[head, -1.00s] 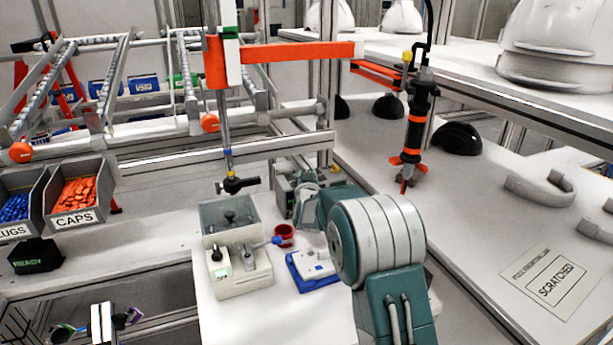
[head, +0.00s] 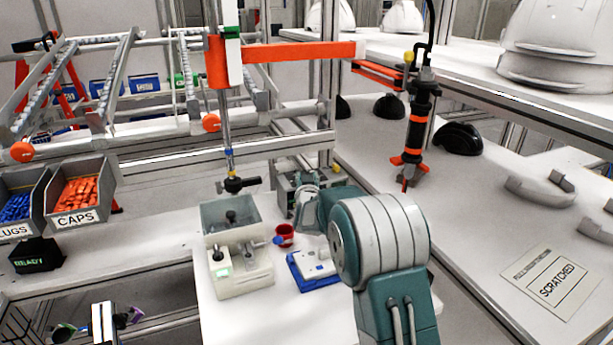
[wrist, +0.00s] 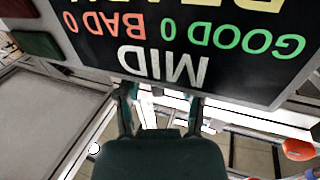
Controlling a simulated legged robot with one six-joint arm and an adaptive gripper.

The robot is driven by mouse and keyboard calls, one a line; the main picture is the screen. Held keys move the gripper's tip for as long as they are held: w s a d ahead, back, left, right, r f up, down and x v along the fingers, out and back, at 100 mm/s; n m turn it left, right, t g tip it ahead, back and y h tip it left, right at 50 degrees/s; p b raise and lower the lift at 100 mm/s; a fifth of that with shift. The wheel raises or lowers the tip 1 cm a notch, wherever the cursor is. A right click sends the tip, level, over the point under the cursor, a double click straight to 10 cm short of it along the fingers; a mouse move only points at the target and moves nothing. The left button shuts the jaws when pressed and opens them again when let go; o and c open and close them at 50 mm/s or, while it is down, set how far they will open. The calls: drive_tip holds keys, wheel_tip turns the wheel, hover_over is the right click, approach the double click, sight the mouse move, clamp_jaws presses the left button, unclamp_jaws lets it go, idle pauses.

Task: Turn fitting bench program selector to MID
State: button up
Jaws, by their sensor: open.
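In the wrist view, a black display panel (wrist: 230,45) fills the top, upside down. It reads MID, GOOD 0 and BAD 0, with a cut-off yellow line. My gripper (wrist: 160,108) has its two dark fingers apart, below the panel in that picture, with nothing seen between them. In the head view my arm hides the fingers. A pale fixture (head: 240,270) with a clear-walled box stands on the bench left of my arm. A small black knob (head: 217,255) sits on its front left, above a greenish light. I cannot tell whether this knob is the program selector, nor its setting.
A red cup (head: 285,234) and a blue-and-white block (head: 312,265) lie between the fixture and my arm. A hanging tool (head: 416,125) is at right. Bins of caps (head: 80,215) and plugs stand at left. A vertical press rod (head: 228,140) hangs above the fixture.

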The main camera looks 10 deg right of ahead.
drive_tip(key=s+a, duration=0.1)
drive_tip(key=s, duration=0.5)
drive_tip(key=shift+s, duration=0.15)
drive_tip(key=s+r+n+g+y, duration=0.1)
drive_tip(key=s+r+g+y, duration=0.2)
drive_tip(key=s, duration=0.6)
drive_tip(key=s+r+n+g, duration=0.1)
drive_tip(key=s+r+g, duration=0.25)
drive_tip(key=s, duration=0.55)
drive_tip(key=s+f+g, duration=0.1)
drive_tip(key=s+g, duration=0.1)
drive_tip(key=s, duration=1.1)
drive_tip(key=s+d+f+g, duration=0.1)
drive_tip(key=s+f+g, duration=0.1)
drive_tip(key=s, duration=1.1)
drive_tip(key=shift+s+d+f+g, duration=0.2)
drive_tip(key=shift+f+g, duration=0.1)
drive_tip(key=shift+g, duration=0.55)
